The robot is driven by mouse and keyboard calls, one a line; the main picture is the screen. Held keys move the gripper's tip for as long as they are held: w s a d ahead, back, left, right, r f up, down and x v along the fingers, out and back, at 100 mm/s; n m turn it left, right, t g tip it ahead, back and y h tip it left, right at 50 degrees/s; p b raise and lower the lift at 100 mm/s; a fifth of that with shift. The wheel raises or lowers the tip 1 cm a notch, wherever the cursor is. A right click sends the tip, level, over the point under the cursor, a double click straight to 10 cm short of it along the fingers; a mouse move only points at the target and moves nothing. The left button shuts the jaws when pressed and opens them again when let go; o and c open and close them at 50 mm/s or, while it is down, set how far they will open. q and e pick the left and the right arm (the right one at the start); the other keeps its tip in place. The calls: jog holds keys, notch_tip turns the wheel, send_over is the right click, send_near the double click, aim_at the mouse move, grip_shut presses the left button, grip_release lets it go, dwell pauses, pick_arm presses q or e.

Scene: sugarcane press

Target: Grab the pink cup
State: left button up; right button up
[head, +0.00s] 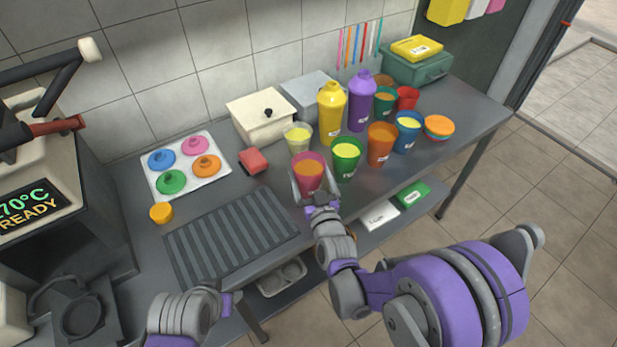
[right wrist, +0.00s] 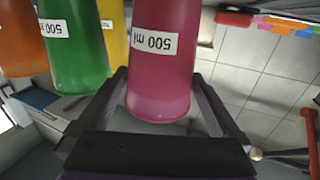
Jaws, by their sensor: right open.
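The pink cup (head: 309,174) stands upright on the grey table near its front edge, with an orange fill. It also shows large in the right wrist view (right wrist: 163,65), with a "500 ml" label. My right gripper (head: 311,190) is open, with its fingers on either side of the pink cup. In the right wrist view the fingers (right wrist: 160,95) reach along both sides of the cup. I cannot tell whether they touch it. My left gripper (head: 228,303) is low at the front, partly in view; its jaws cannot be made out.
A green cup (head: 345,160) stands close to the right of the pink cup, and a pale yellow cup (head: 298,138) behind it. Orange (head: 380,146) and blue (head: 407,133) cups stand further right. A ribbed mat (head: 231,235) lies to the left. A red sponge-like block (head: 254,161) is behind the mat.

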jog(key=shift+c, duration=0.2)
jog(key=c, duration=1.4)
jog(key=shift+w, duration=0.1)
jog(key=shift+c, duration=0.2)
jog(key=shift+r, duration=0.15)
